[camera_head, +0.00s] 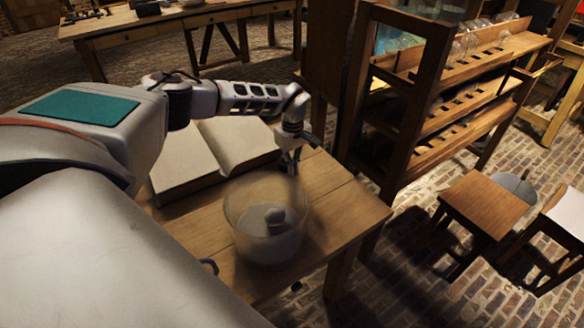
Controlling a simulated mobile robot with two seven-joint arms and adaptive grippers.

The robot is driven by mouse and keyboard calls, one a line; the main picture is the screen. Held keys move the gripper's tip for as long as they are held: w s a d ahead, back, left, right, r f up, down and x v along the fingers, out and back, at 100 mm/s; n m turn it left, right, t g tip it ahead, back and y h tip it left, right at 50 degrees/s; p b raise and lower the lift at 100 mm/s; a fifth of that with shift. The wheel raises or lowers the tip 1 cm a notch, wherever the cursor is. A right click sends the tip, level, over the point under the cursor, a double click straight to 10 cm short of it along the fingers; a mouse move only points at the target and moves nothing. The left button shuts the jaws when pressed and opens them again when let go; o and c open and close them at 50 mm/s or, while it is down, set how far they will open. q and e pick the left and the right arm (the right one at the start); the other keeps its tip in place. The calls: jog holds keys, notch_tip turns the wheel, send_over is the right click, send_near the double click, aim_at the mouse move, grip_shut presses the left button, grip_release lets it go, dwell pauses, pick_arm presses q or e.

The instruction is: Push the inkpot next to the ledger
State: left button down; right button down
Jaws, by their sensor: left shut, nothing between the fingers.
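The ledger (238,145) lies open on the wooden table, pages up, partly behind my left arm. A wide clear glass vessel (238,222) stands upright in front of the ledger's right side, with a pale rounded shape at its bottom. I cannot tell whether this vessel is the inkpot, and no other inkpot shows clearly. My left gripper (290,166) points down, shut and empty, just right of the ledger and at the vessel's far rim. I cannot tell whether it touches the glass. My right gripper is not in view.
The table (345,212) is bare to the right of the vessel, up to its corner. A wooden shelf rack (440,150) stands behind right; a stool (487,200) stands at right.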

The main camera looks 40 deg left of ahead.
pick_arm(q)
jog(key=d, duration=0.1)
jog(key=d+p, duration=0.1)
jog(key=s, duration=0.1)
jog(key=shift+d+r+p, duration=0.3)
jog(key=shift+d, duration=0.1)
notch_tip(320, 180, up, 10)
jog(key=shift+d+f, duration=0.15)
jog(key=shift+f, duration=0.05)
